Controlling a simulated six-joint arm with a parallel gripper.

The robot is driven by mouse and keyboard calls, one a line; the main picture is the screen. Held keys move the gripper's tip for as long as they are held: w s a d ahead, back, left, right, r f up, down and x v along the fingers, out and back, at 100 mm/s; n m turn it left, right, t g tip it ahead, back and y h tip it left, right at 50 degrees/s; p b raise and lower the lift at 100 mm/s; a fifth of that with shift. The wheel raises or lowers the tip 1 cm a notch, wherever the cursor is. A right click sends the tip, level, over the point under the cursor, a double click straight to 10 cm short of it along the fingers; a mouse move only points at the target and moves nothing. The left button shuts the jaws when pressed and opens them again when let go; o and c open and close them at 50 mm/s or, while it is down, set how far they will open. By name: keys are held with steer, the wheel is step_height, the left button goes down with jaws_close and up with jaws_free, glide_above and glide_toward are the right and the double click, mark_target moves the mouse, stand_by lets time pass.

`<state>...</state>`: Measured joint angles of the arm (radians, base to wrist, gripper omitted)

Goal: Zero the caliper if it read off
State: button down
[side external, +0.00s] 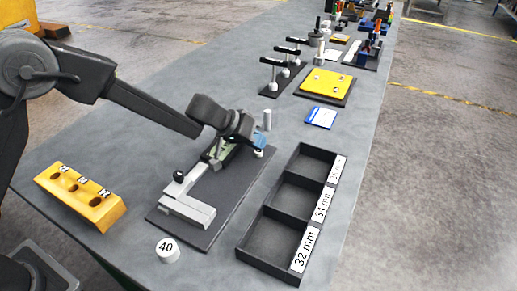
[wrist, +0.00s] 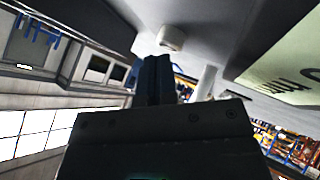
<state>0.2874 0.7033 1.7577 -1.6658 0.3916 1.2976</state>
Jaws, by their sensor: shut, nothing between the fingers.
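The caliper (side external: 188,207) lies on a dark mat (side external: 215,218), its pale grey jaws toward the front. Its greenish display (side external: 217,151) is partly hidden by my wrist in the side view. In the wrist view the display (wrist: 285,62) fills the right edge, showing "mm" and part of a digit; the full reading is cut off. My gripper (side external: 261,139) is shut and empty, low over the far end of the caliper; its fingers (wrist: 158,77) show in the wrist view. A small white cap (side external: 258,153) sits beside the fingertips, also in the wrist view (wrist: 171,38); contact cannot be told.
A black tray (side external: 268,206) with three labelled compartments stands right of the mat. A yellow block (side external: 82,197) with holes is at left, and a white cylinder marked 40 (side external: 167,250) at front. A blue-and-white card (side external: 321,117), clamps (side external: 286,61) and a yellow plate (side external: 327,83) lie behind.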

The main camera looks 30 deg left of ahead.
stand_by(0.4)
steer(key=shift+r, duration=0.8)
steer(key=shift+r, duration=2.5)
